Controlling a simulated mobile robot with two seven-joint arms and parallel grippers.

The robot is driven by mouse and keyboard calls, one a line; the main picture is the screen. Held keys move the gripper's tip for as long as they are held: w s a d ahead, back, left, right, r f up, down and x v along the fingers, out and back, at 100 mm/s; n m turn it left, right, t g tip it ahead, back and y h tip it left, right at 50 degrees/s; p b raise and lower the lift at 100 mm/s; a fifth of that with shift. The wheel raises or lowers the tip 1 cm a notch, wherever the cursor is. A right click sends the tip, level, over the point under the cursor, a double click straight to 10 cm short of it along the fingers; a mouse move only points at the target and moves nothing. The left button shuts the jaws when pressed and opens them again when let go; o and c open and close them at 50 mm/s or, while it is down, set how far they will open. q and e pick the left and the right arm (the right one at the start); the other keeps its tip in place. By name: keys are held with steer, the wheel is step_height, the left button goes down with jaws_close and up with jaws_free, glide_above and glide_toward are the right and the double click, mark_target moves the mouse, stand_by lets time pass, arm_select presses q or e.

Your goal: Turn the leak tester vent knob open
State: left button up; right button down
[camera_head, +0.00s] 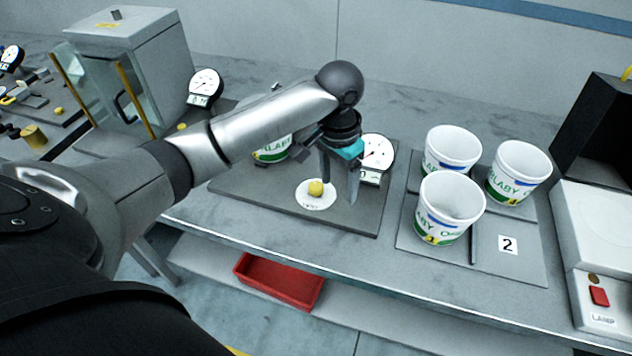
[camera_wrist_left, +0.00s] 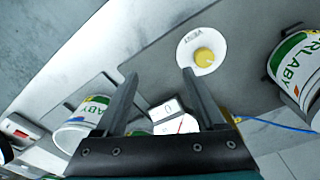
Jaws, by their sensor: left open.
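The vent knob (camera_head: 315,187) is a small yellow knob on a round white dial plate (camera_head: 308,203) on the dark grey tester plate (camera_head: 250,191). In the left wrist view the knob (camera_wrist_left: 204,57) sits on the white plate marked VENT. My left gripper (camera_head: 339,188) points down, open and empty, just right of the knob in the head view. In the left wrist view my left gripper (camera_wrist_left: 160,76) has its fingers apart, and the knob lies just beyond the tip of the right finger, not between them. My right gripper is not in view.
A dial gauge (camera_head: 378,151) stands close behind my left gripper. A labelled tub (camera_head: 271,152) is partly hidden behind my arm. Three white tubs, one of them the front tub (camera_head: 449,212), stand on a tray (camera_head: 413,246) at right. A red bin (camera_head: 280,281) sits below the bench.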

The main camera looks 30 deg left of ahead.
mark_target(316, 185)
arm_select(q)
steer(key=w+a+r+n, duration=0.3)
steer(key=a+r, duration=0.4)
steer(key=shift+g, duration=0.3)
step_height(316, 185, down, 15)
steer(key=shift+r+b, duration=0.1)
steer(key=shift+b, duration=0.9)
steer(key=shift+c, duration=0.4)
jaws_close()
